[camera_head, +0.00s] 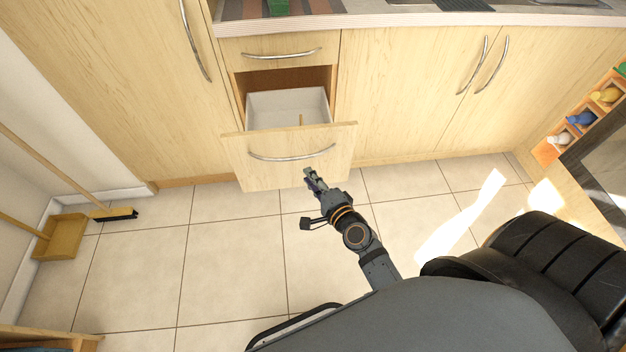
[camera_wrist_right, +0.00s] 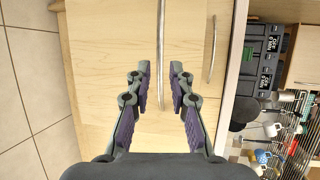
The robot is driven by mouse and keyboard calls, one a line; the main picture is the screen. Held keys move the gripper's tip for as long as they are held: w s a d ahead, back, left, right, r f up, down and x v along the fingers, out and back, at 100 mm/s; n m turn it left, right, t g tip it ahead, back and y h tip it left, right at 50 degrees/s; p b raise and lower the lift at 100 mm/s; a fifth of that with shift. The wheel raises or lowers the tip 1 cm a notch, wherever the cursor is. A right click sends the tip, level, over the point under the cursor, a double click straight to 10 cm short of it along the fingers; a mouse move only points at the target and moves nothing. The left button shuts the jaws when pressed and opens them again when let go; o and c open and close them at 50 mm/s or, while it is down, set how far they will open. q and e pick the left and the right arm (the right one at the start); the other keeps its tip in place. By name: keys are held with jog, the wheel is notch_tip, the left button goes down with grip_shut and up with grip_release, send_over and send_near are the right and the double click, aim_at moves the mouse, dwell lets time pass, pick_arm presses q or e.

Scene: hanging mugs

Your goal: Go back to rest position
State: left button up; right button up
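My right gripper (camera_head: 311,174) is in front of the pulled-out drawer (camera_head: 240,160), just below its curved metal handle (camera_head: 290,158). In the right wrist view the two fingers of this gripper (camera_wrist_right: 160,72) are apart with nothing held between them. The drawer handle (camera_wrist_right: 162,40) lines up with the gap between the fingertips there; I cannot tell the exact distance. My left gripper is not in view.
The drawer's white inside (camera_head: 285,105) looks mostly empty. A broom (camera_head: 115,214) and a dustpan (camera_head: 62,238) are at the left wall. Coloured figures stand on an orange shelf (camera_head: 550,150) at right. Tiled floor (camera_head: 230,260) is clear around my arm.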

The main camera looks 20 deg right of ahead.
jog(key=shift+s+r, duration=0.15)
jog(key=shift+s, duration=0.35)
